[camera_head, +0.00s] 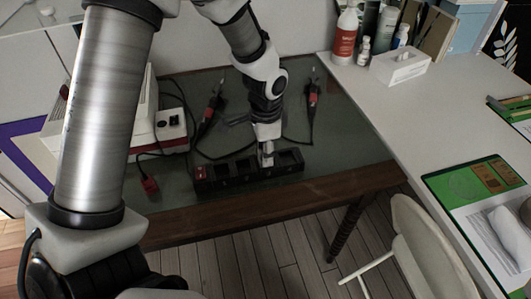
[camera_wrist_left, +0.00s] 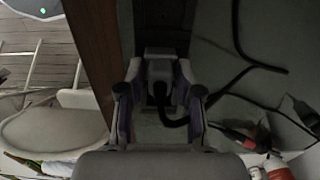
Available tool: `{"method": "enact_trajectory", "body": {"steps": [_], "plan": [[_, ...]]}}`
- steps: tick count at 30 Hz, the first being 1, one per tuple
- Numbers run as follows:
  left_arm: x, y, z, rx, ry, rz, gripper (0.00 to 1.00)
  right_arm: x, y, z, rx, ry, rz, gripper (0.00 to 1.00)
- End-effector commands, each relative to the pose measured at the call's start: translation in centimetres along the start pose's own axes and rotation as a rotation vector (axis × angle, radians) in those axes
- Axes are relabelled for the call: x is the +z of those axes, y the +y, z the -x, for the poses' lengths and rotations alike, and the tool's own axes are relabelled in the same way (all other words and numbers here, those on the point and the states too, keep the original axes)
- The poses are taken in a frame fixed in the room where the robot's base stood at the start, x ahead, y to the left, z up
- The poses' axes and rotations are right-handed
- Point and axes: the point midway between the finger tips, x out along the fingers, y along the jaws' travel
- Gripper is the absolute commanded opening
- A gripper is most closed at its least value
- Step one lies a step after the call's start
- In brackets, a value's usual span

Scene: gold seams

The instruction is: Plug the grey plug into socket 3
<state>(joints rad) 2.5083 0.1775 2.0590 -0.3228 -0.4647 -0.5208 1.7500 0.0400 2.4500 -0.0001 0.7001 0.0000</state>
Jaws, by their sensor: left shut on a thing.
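The dark power strip (camera_head: 236,184) lies along the front of the table, with a red switch at its left end and several square sockets in a row. My left gripper (camera_head: 266,149) points down over the right half of the strip and is shut on the grey plug (camera_head: 267,160). In the left wrist view the grey plug (camera_wrist_left: 160,66) sits between the two fingers (camera_wrist_left: 158,95), with a black cable curving from it. The plug is at or just above the strip; I cannot tell if it is seated. Socket numbers are not readable.
A white and red device (camera_head: 172,130) stands on the table left of the strip. Red-and-black tools (camera_head: 312,92) with cables lie behind. A red connector (camera_head: 150,184) lies at the left. A white chair (camera_head: 425,245) stands in front at right.

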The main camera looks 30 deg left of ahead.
Motion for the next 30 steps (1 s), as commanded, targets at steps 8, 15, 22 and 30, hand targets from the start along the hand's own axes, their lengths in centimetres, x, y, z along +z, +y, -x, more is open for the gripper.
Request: {"method": "enact_trajectory", "body": {"steps": [8, 15, 22, 30], "plan": [[0.4, 0.9, 2.9, -0.001, 0.000, -0.003, 0.00, 0.0, 0.0, 0.3, 0.000, 0.000, 0.000, 0.40], [2.9, 6.5, 3.5, -0.003, -0.004, -0.004, 0.00, 0.0, 0.0, 0.4, 0.000, 0.000, 0.000, 0.40], [5.4, 12.1, 3.9, -0.007, -0.002, -0.001, 0.00, 0.0, 0.0, 0.0, 0.000, 0.000, 0.000, 0.40], [6.3, 14.4, 3.9, -0.006, 0.002, -0.001, 0.00, 0.0, 0.0, -4.0, 0.000, -0.001, 0.000, 0.40]]}}
